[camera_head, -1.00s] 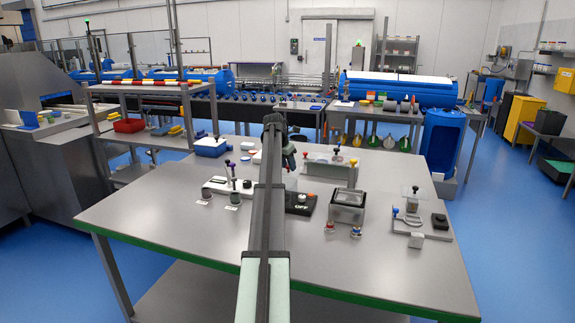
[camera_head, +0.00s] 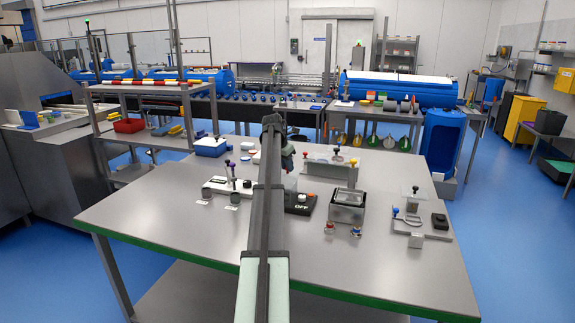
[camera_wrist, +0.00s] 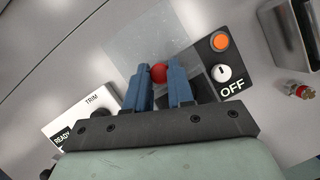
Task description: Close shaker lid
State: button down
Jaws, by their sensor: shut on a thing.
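The shaker (camera_wrist: 237,74) is a dark box with an orange button, a white dial and the word OFF; in the head view its dark front (camera_head: 300,209) shows just right of my arm. A clear lid panel (camera_wrist: 132,40) with a red ball knob (camera_wrist: 159,73) shows in the wrist view. My gripper (camera_wrist: 161,75) has its blue fingers shut on the red knob. I cannot tell the lid's exact angle. In the head view the arm hides most of the lid and the fingertips.
A white panel marked TRIM and READY (camera_wrist: 82,118) is left of the fingers. An open-topped metal box (camera_head: 348,207) stands right of the shaker, with small red-topped parts (camera_head: 329,227) before it. A white-based fixture (camera_head: 228,186) stands left. The table front is clear.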

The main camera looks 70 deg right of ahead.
jog(key=a, duration=0.9)
jog(key=shift+a, duration=0.15)
jog(key=c, duration=1)
grip_release()
jog(key=shift+o, duration=0.2)
jog(key=shift+r, duration=0.15)
jog(key=v, duration=1.3)
jog(key=shift+w+a+r, duration=0.15)
jog(key=shift+a+r, duration=0.05)
jog(key=shift+a, duration=0.05)
